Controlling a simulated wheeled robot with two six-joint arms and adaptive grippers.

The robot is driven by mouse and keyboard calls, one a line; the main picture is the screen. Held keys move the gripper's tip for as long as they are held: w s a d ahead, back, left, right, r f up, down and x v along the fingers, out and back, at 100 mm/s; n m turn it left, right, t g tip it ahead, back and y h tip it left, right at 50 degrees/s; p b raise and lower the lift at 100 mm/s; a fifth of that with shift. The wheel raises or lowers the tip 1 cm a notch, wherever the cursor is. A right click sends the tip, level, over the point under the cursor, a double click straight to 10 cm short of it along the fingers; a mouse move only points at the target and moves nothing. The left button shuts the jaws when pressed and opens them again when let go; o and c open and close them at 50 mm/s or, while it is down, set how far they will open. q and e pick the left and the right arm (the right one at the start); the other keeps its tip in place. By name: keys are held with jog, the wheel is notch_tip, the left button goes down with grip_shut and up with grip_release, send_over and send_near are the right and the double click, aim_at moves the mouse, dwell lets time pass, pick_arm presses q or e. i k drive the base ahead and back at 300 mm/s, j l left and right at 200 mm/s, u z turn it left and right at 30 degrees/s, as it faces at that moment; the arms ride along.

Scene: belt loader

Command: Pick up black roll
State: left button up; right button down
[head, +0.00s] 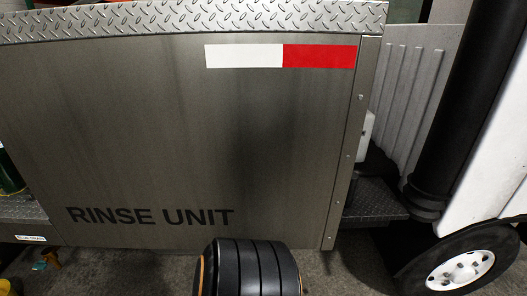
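A black, rounded, ribbed thing (250,268) stands at the bottom middle of the head view, cut off by the lower edge. It has a tan ring on its left side. It looks like a black roll, but I cannot tell for sure that it is the task's roll. What it rests on is hidden. Neither of my grippers is in view, and nothing is seen touching this thing.
A large grey metal panel (140,130) marked "RINSE UNIT" fills most of the view, with a tread-plate top edge (190,18). A vehicle wheel (462,268) and a black vertical pipe (468,95) are at the right. Some grey floor shows below the panel.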

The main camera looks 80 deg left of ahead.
aim_at(355, 177)
jog(key=u, duration=1.75)
